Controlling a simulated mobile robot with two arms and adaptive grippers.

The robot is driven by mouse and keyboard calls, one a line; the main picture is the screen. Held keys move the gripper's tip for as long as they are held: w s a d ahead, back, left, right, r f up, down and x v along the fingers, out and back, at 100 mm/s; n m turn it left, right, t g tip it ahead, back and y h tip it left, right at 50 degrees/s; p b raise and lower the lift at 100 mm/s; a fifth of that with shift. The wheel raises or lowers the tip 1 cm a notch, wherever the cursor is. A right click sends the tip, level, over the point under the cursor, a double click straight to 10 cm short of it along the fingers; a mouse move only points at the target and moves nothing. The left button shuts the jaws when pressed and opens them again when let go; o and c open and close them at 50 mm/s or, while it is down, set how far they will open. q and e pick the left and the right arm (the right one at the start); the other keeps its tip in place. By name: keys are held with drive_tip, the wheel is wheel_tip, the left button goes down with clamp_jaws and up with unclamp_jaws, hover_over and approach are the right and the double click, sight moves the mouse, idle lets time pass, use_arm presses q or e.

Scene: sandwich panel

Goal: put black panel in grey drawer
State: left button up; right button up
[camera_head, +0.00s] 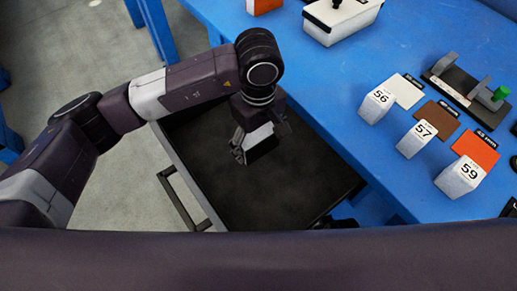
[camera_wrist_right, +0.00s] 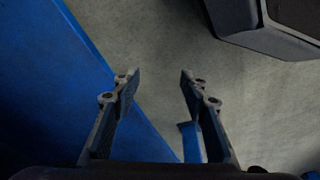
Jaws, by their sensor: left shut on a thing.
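The grey drawer (camera_head: 187,181) is pulled out from under the blue workbench, with a dark, flat inside and a black handle on its left side. My left gripper (camera_head: 250,152) is over the drawer, pointing down, with a dark piece, the black panel (camera_head: 264,149), between its fingers. The panel is mostly hidden by the gripper and hard to tell from the dark drawer floor; I cannot tell whether it touches the floor. My right gripper (camera_wrist_right: 158,78) is open and empty in the right wrist view, above the floor beside a blue surface.
The blue workbench (camera_head: 340,100) carries numbered white blocks 56 (camera_head: 376,106), 57 (camera_head: 416,140) and 59 (camera_head: 459,178), beside white, brown and orange panels. A white box (camera_head: 345,24) and a black fixture (camera_head: 468,88) stand farther back. The drawer floor around my left gripper looks clear.

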sight(258, 151)
use_arm(q)
wheel_tip(258, 151, down, 4)
drive_tip(key=shift+r, duration=0.1)
drive_tip(key=shift+f+b, duration=0.2)
drive_tip(key=shift+b, duration=0.15)
drive_tip(key=o, duration=1.3)
use_arm(e)
drive_tip(key=shift+w+r, duration=0.25)
drive_tip(key=shift+r, duration=0.85)
drive_tip(key=shift+w, duration=0.1)
